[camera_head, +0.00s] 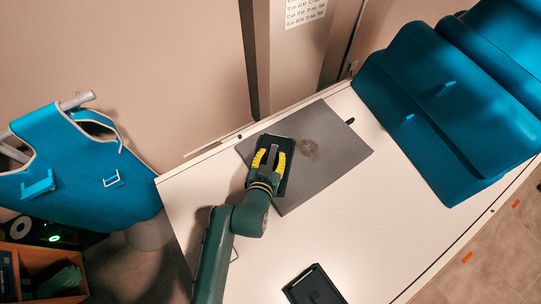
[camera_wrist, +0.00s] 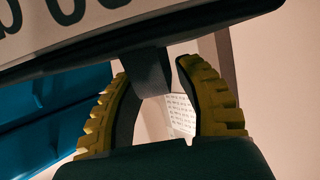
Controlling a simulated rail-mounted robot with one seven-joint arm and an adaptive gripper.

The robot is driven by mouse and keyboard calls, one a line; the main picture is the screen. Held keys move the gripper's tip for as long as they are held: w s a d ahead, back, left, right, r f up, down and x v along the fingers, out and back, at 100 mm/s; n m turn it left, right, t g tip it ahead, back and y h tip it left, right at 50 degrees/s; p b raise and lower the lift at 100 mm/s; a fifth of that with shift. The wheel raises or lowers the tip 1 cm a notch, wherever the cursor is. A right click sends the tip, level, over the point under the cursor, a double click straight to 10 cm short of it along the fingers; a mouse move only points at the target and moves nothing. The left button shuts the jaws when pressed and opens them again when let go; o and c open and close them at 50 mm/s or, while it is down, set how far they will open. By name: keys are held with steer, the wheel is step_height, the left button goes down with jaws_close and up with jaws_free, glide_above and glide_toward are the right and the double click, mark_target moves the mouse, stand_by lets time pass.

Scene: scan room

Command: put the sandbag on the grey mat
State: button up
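The grey mat (camera_head: 341,151) lies on the white tabletop near its back edge, with a darker patch on it. The sandbag (camera_head: 287,146) is a dark flat piece over the mat's left part, partly hidden by my gripper. My gripper (camera_head: 271,154) has yellow ribbed fingers on both sides of a grey grip part on the sandbag. In the wrist view my gripper (camera_wrist: 156,78) closes around that grip part, and the sandbag's dark edge and pale lettered face (camera_wrist: 75,20) fill the top. I cannot tell whether the sandbag touches the mat.
A black tray-like object (camera_head: 313,287) lies at the table's front. Blue padded cushions (camera_head: 447,105) stand at the right end. A blue apron (camera_head: 80,175) hangs at the left, above an orange-brown bin (camera_head: 40,268). The white tabletop (camera_head: 345,225) between mat and front edge is mostly clear.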

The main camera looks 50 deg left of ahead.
steer(key=p+v, duration=0.1)
steer(key=v, duration=1.1)
steer(key=shift+r, duration=0.15)
steer(key=w+d+r+m+t+h, duration=0.15)
steer(key=w+d+r, duration=0.3)
steer(key=r, duration=0.45)
steer(key=w+d+r+m+t+h, duration=0.1)
steer(key=w+d+r+m+t, duration=0.15)
steer(key=w+r, duration=0.45)
steer(key=s+d+r+m+t+h, duration=0.1)
steer(key=d+r+t+h, duration=0.2)
steer(key=d+r, duration=0.7)
steer(key=s+d+r+m+t+h, duration=0.2)
steer(key=d+r, duration=0.8)
steer(key=r, duration=0.6)
steer(key=shift+s+d+r+t+h, duration=0.2)
steer(key=shift+t+h, duration=0.25)
steer(key=shift+t, duration=0.45)
